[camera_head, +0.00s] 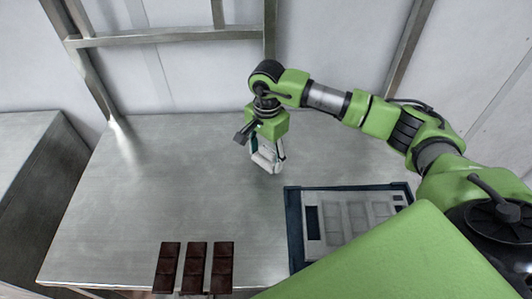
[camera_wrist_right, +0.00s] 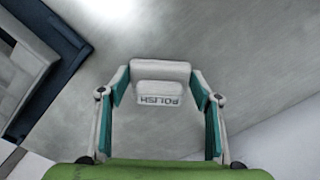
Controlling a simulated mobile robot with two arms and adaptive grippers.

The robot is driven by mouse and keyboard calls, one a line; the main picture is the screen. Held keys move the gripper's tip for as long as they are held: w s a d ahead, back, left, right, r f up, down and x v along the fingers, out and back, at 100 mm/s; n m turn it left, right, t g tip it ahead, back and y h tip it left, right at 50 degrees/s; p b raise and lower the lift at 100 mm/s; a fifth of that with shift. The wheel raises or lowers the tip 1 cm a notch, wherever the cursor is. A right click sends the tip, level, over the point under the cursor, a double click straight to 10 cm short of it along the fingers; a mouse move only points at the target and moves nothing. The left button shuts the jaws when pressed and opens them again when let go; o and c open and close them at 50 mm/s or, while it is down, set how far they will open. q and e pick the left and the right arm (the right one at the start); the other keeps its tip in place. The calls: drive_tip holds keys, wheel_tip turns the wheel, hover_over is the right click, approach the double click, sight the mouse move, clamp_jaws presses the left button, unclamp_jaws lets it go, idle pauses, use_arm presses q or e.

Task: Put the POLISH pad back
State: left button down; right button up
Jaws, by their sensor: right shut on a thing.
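The POLISH pad (camera_wrist_right: 160,72) is a white block with a label reading POLISH, which appears upside down in the right wrist view. My right gripper (camera_wrist_right: 160,97) is shut on it, with a teal fingertip on each side. In the head view the right gripper (camera_head: 266,157) hangs at the middle of the metal table (camera_head: 170,180), with the white pad low between its fingers. I cannot tell whether the pad touches the table. My left gripper is not in view.
A dark blue tray (camera_head: 293,225) with a grey mould (camera_head: 345,217) lies right of the gripper, partly behind my own green body. Several dark chocolate bars (camera_head: 194,266) lie at the table's front edge. The table's left and middle are clear. A metal frame (camera_head: 170,35) stands behind.

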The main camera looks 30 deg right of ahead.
sight(266, 151)
drive_tip(key=shift+f, duration=0.1)
drive_tip(key=o, duration=0.7)
drive_tip(key=shift+f, duration=0.1)
drive_tip(key=shift+c, duration=0.2)
drive_tip(key=o, duration=0.4)
drive_tip(key=shift+r, duration=0.35)
wheel_tip(266, 151, up, 11)
drive_tip(key=b, duration=0.3)
drive_tip(key=shift+f+b, duration=0.2)
drive_tip(key=shift+b, duration=0.1)
drive_tip(key=shift+r, duration=0.6)
